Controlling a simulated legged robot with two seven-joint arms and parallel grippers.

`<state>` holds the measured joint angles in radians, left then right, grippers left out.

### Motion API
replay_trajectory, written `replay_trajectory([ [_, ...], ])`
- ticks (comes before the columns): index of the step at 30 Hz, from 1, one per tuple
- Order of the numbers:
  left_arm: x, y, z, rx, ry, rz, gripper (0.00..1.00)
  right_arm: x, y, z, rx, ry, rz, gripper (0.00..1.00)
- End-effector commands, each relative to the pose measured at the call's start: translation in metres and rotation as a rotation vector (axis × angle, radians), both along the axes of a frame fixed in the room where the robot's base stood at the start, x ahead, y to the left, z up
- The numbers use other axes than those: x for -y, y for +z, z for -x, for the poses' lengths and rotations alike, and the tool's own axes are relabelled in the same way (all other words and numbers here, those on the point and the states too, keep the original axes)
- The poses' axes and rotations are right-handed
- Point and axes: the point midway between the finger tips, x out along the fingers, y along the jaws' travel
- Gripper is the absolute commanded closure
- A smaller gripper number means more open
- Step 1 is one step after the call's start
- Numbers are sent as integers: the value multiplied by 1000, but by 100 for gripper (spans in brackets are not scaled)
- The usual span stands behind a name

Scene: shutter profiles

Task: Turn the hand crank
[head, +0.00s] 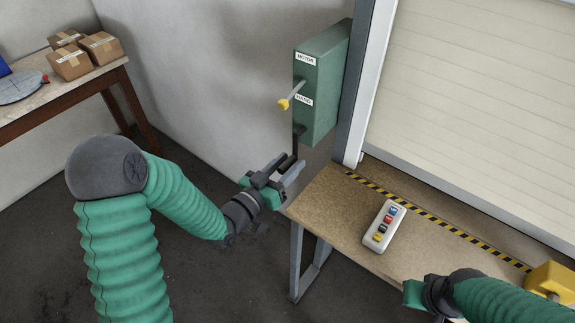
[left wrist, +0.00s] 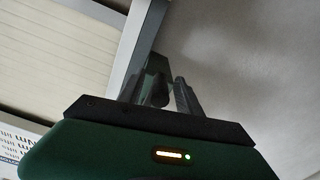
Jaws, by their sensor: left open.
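A green box (head: 325,85) with MOTOR and HAND labels is on the wall beside the shutter. A lever with a yellow knob (head: 284,104) points out between the labels. Below it, a dark crank arm (head: 296,146) hangs from the box's underside area; its lower end is hidden by my left gripper. My left gripper (head: 292,168) is open, with its fingers around or beside that lower end; I cannot tell which. In the left wrist view, a dark rounded piece (left wrist: 159,97) shows between the fingers. My right gripper (head: 414,294) is at the lower right, its jaws unclear.
A workbench (head: 340,215) with a striped edge stands below the pale shutter (head: 480,90). A button box (head: 384,225) lies on it, and a yellow object (head: 550,280) sits at the right. A table with cardboard boxes (head: 70,62) stands far left.

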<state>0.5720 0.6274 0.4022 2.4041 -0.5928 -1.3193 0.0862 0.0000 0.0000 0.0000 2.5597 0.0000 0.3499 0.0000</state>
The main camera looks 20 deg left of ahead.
Motion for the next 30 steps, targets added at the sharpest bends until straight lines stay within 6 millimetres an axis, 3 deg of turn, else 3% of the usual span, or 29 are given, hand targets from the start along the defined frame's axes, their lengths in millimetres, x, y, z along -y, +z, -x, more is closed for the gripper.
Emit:
replay_trajectory([
  [4, -1, 0, 0, 0, 1, 0, 60, 0, 0, 0, 0, 0, 0, 100],
  [13, -1, -1, 0, 0, 1, 0, 99, 0, 0, 0, 0, 0, 0, 100],
  [30, -1, -1, 0, -2, 2, -1, 100, 0, 0, 0, 0, 0, 0, 100],
])
